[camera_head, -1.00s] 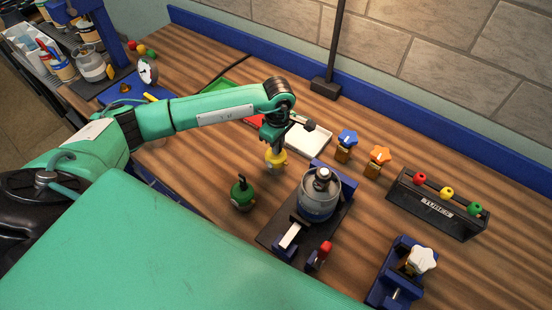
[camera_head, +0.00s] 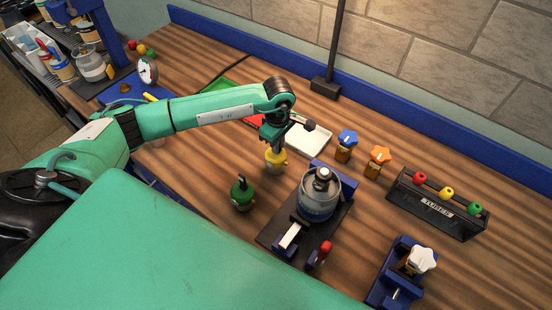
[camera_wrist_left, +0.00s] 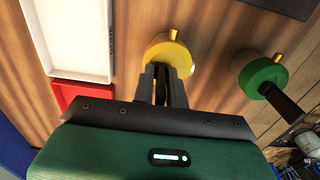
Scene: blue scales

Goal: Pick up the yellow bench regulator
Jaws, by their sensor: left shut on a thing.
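The yellow bench regulator (camera_head: 275,158) is a round yellow knob-like body at the tip of my left gripper (camera_head: 277,147). In the left wrist view the yellow regulator (camera_wrist_left: 168,59) sits between the ends of the two dark fingers (camera_wrist_left: 163,82), with a brass stub on its upper right. My left gripper is shut on it from above. Whether the regulator touches the table is hard to tell. My right gripper is not in view.
A green regulator (camera_head: 242,194) stands close by, front left. A grey gas canister (camera_head: 320,195) in a clamp stand is to the right.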

